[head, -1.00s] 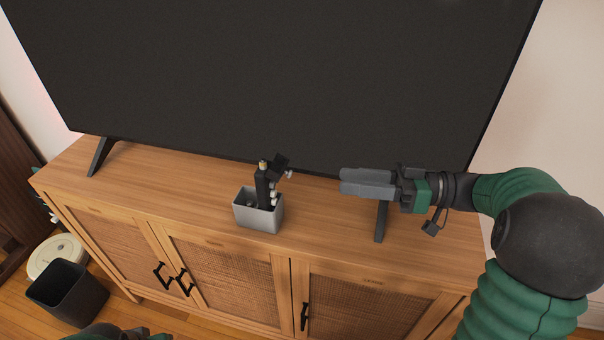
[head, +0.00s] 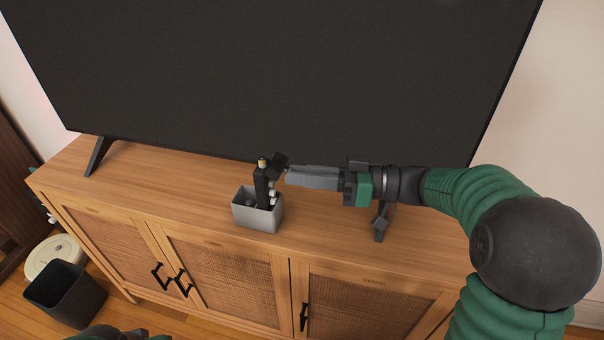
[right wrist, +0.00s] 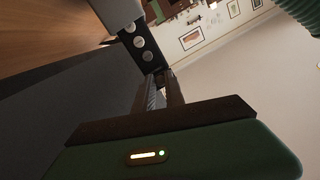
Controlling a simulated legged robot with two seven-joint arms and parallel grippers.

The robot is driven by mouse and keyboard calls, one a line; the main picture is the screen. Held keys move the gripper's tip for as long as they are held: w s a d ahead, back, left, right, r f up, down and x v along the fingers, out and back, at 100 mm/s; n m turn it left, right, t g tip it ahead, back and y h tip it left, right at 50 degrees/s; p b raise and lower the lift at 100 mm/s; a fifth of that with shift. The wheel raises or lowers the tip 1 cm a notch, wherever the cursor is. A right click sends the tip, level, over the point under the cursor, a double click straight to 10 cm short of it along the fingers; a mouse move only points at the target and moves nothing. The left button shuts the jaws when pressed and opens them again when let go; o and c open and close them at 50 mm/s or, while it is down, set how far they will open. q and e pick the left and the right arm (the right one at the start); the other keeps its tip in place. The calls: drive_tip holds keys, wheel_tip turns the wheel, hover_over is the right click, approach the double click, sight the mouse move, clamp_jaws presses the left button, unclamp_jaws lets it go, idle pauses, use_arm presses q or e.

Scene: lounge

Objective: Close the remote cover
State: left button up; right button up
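A black remote (head: 263,187) stands upright in a small grey holder (head: 258,217) on the wooden cabinet. Its black cover (head: 280,160) is swung open, sticking out to the right at the top. In the right wrist view the remote (right wrist: 139,41) shows round light buttons, with the cover (right wrist: 161,76) by my fingertips. My right gripper (head: 290,175) points left, its fingers together, with the tips at or very near the cover. I cannot tell whether they touch it. Only a sliver of my left gripper (head: 120,334) shows at the bottom edge; its fingers are unclear.
A large dark television (head: 280,80) stands close behind the remote, with a left foot (head: 100,156) and a right foot (head: 382,222) under my right arm. The cabinet top (head: 170,175) is clear left of the holder. A black bin (head: 66,292) stands on the floor.

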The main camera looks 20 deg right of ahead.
sight(272, 167)
drive_tip(key=shift+r, duration=0.1)
clamp_jaws()
